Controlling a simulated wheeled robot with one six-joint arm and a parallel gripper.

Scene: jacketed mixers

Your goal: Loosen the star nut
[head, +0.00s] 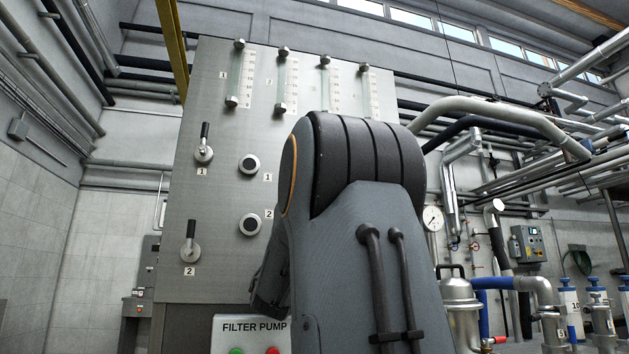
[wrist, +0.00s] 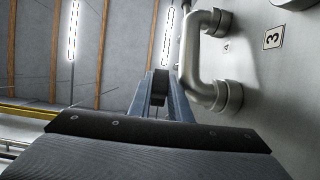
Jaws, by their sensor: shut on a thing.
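My gripper (wrist: 160,92) shows in the wrist view, its two blue-grey fingers reaching away from the camera beside a grey panel. It is shut on a dark piece between the fingertips. I cannot tell from this angle whether that piece is the star nut. No star shape shows clearly in either view. In the head view my own arm covers the right part of the panel (head: 215,120) and hides the gripper.
In the wrist view a grey bent pipe handle (wrist: 201,62) stands off the panel just right of the fingers, near labels 3 (wrist: 273,38) and 4. The head view shows levers, round knobs (head: 250,164), sight tubes and a FILTER PUMP box (head: 252,328).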

